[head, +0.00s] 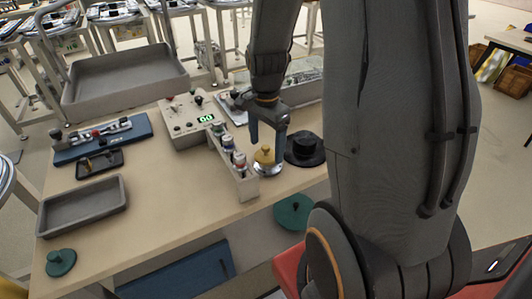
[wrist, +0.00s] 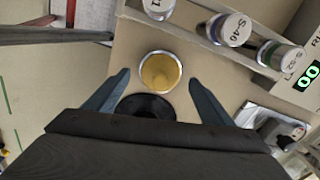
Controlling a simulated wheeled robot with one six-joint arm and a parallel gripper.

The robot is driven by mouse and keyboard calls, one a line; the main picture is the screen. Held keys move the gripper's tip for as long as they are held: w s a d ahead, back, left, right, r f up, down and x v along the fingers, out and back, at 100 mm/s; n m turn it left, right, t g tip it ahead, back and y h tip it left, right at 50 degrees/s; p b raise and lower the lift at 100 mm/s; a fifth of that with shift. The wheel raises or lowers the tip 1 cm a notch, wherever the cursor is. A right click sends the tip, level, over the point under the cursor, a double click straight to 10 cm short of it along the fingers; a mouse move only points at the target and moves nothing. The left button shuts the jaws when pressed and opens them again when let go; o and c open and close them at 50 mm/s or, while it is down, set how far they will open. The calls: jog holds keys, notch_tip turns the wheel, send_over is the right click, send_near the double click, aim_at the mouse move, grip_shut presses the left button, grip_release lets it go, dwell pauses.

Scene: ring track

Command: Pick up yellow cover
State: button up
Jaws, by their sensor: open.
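The yellow cover (head: 265,155) sits on top of a round silvery base on the table, near its right front edge. In the wrist view the yellow cover (wrist: 160,72) shows from above as a yellow disc inside a silver rim. My gripper (head: 267,131) hangs above it, fingers pointing down. In the wrist view my gripper (wrist: 158,78) is open, with one blue finger on each side and the cover just beyond the tips. Nothing is between the fingers. I cannot tell the exact height of the fingertips over the cover.
A black round hat-like piece (head: 304,148) stands right beside the cover. A rack with labelled cylinders (head: 240,175) is close on its left. A control box with a green display (head: 187,118) stands behind. A grey tray (head: 82,205) lies at left; the table's middle is clear.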

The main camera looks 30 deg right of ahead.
jog(key=shift+f, duration=0.85)
jog(key=c, duration=1.1)
jog(key=shift+r, duration=0.1)
jog(key=shift+c, duration=0.2)
